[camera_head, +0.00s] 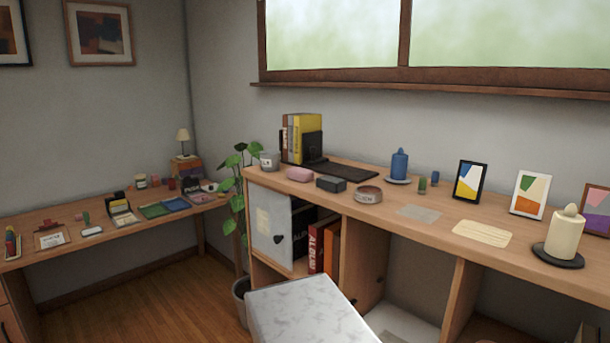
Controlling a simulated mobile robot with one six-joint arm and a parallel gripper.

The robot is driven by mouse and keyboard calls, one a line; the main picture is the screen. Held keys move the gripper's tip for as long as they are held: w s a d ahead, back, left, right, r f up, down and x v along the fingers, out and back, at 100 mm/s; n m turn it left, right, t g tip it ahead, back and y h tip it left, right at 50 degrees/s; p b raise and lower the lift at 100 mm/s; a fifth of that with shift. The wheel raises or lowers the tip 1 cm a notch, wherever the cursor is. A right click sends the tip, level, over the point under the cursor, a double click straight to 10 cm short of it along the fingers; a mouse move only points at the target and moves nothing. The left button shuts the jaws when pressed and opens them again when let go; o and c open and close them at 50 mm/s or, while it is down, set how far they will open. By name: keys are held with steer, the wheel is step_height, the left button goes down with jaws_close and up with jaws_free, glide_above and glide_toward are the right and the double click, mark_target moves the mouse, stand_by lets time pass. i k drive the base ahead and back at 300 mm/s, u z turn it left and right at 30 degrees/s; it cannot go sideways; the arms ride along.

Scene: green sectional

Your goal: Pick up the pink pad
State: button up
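A small rounded pink object (299,174) lies on the long wooden desk (385,208) under the window. It is the clearest pink thing here, but I cannot tell for sure that it is the pink pad. A small pinkish item (209,186) also lies at the right end of the left desk (75,245), too small to make out. My gripper is not in view.
A dark box (331,184), a grey pot (269,160) and a round tin (368,194) stand near the pink object. A black mat (346,171) lies behind. A potted plant (238,200) stands between the desks. A white marbled block (305,312) fills the bottom foreground.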

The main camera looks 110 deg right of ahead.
mark_target(302, 174)
steer(key=u, duration=0.1)
steer(key=k, duration=0.95)
steer(key=z, duration=1.8)
steer(key=i, duration=1)
steer(key=k, duration=0.15)
steer(key=z, duration=0.1)
